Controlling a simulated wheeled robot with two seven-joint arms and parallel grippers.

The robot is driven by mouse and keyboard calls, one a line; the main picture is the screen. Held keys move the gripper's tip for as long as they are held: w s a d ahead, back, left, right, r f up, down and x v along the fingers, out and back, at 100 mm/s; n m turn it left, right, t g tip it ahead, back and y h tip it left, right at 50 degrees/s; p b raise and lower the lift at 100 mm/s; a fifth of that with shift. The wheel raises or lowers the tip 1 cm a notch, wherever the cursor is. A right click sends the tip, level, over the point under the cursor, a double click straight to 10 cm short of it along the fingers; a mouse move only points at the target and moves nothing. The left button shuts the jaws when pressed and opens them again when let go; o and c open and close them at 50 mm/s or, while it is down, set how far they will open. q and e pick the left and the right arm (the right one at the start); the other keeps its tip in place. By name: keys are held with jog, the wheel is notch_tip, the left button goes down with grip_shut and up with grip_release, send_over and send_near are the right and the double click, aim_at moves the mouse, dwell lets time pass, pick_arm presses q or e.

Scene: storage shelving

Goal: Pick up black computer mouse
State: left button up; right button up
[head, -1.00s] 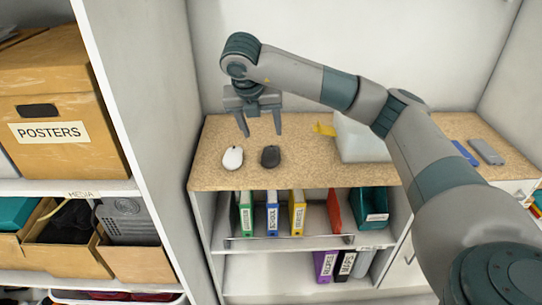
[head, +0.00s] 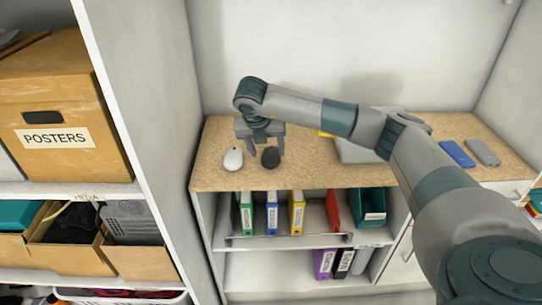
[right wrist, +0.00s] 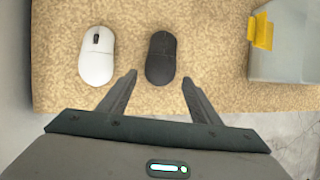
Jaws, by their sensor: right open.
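The black computer mouse (head: 270,157) lies on the speckled tan counter (head: 215,172), to the right of a white mouse (head: 233,160). In the right wrist view the black mouse (right wrist: 161,58) lies just beyond the fingertips, roughly centred between them. My right gripper (head: 266,151) is open and empty, pointing down over the counter, with its fingers close to the black mouse. The open fingers also show in the right wrist view (right wrist: 159,78). I cannot tell the exact height of the fingertips above the counter. My left gripper is not in view.
The white mouse (right wrist: 97,55) lies close beside the left finger. A grey bin (right wrist: 287,45) with a yellow tag stands to the right. A blue item (head: 457,154) and a grey item (head: 484,152) lie farther right. A tall shelf panel (head: 130,110) stands at left.

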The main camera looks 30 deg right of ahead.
aim_at(270, 158)
jog(key=shift+w+d+f+p, duration=0.15)
jog(key=shift+d+f+p, duration=0.1)
jog(key=shift+f+p, duration=0.4)
jog(key=p+x, duration=0.1)
jog(key=x, duration=0.1)
jog(key=shift+d+f+p, duration=0.15)
jog(key=shift+f+p, duration=0.2)
jog(key=shift+f, duration=0.05)
jog(key=shift+w+d+f, duration=0.15)
jog(key=shift+w+f, duration=0.05)
jog(key=shift+f, duration=0.25)
jog(key=c, duration=0.8)
